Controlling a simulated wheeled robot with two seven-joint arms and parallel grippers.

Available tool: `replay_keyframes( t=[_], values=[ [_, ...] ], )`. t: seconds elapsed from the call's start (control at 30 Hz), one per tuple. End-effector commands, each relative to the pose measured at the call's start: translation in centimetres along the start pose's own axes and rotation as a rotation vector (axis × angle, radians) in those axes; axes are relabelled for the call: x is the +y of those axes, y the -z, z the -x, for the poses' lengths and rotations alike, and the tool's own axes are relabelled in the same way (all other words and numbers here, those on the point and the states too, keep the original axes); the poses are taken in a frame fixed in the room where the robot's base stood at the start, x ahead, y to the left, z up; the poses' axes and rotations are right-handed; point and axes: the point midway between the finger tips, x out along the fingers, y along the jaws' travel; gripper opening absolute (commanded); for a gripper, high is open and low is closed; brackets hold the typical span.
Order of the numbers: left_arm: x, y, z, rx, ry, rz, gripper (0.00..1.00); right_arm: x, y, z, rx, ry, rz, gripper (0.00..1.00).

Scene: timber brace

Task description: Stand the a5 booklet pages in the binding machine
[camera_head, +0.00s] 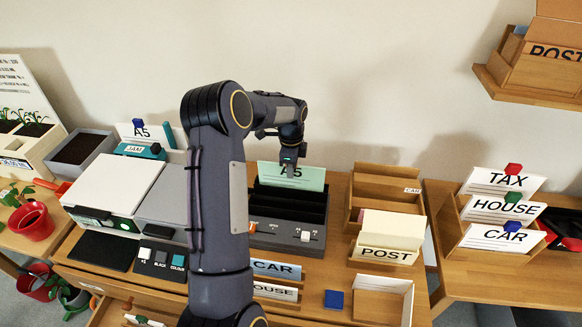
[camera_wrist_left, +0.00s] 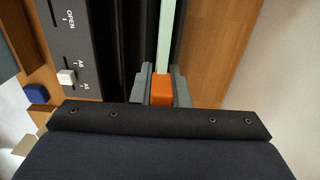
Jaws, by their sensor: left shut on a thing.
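The a5 booklet pages (camera_head: 300,180) are a pale green upright sheet marked A5, at the back of the dark binding machine (camera_head: 285,238). My left gripper (camera_head: 289,158) is at their top edge. In the left wrist view my left gripper (camera_wrist_left: 162,92) is shut on an orange block (camera_wrist_left: 162,91) at the green pages' edge (camera_wrist_left: 165,35). The machine (camera_wrist_left: 85,25) lies left of the pages there, with a white slider knob (camera_wrist_left: 66,77) near the A6 and A5 marks. The pages' lower edge is hidden, so I cannot tell whether it is seated. My right gripper is out of view.
A printer (camera_head: 115,185) stands left of the machine. A wooden holder with POST cards (camera_head: 388,235) stands to the right. CAR (camera_head: 277,268) and HOUSE cards are in front, with a blue block (camera_head: 334,299). Further right is a rack with TAX, HOUSE and CAR cards (camera_head: 500,210).

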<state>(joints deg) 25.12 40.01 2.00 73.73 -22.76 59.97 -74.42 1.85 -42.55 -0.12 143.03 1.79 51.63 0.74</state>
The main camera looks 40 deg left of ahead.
Motion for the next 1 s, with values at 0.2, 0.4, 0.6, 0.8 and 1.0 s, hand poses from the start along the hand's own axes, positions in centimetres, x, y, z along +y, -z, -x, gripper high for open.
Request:
replay_keyframes(
  t=[0.2,0.4,0.6,0.8,1.0],
  values=[
    [-0.02,0.01,0.07,0.000,0.001,0.000,0.19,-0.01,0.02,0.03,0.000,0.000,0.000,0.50],
    [-0.01,0.01,0.06,0.000,0.001,0.000,0.40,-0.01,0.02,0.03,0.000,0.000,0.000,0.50],
    [0.01,0.00,0.02,0.000,0.000,0.000,0.46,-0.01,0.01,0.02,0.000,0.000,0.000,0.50],
    [0.01,0.01,0.02,0.000,0.000,0.000,0.61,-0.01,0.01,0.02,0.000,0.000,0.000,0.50],
    [0.00,0.01,0.09,0.000,0.000,0.000,0.61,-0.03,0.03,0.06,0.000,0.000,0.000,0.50]
  ],
)
